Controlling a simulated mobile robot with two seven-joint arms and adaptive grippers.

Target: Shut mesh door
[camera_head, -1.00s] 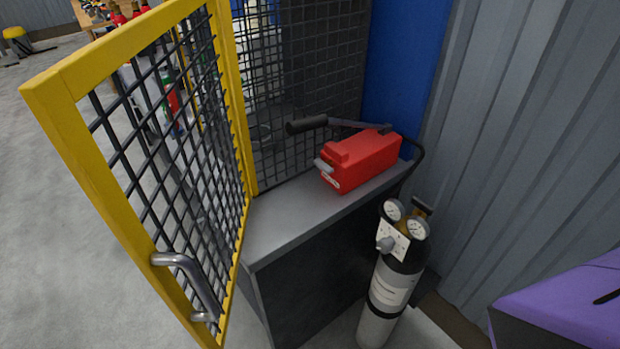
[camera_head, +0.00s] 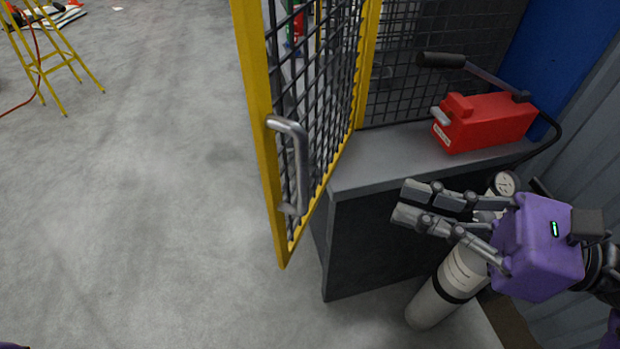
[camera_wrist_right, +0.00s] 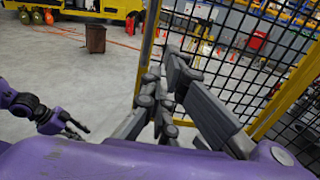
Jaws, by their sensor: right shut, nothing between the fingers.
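The mesh door (camera_head: 262,130) has a yellow frame and dark mesh, and stands open, swung out from the cage, in the head view. Its grey bar handle (camera_head: 302,165) is on the near, free edge. My right gripper (camera_head: 402,203) is shut and empty, to the right of the handle and apart from it, in front of the grey cabinet. In the right wrist view, its fingers (camera_wrist_right: 165,95) partly cover a yellow-framed mesh panel (camera_wrist_right: 285,90). My left gripper (camera_wrist_right: 78,128) shows small at the left of that view; its opening is unclear.
A red hand pump (camera_head: 487,122) lies on the grey cabinet top (camera_head: 385,155). A gas cylinder (camera_head: 450,280) with gauges stands beside the cabinet, partly behind my right gripper. A yellow stepladder (camera_head: 45,55) stands far left. The floor left of the door is clear.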

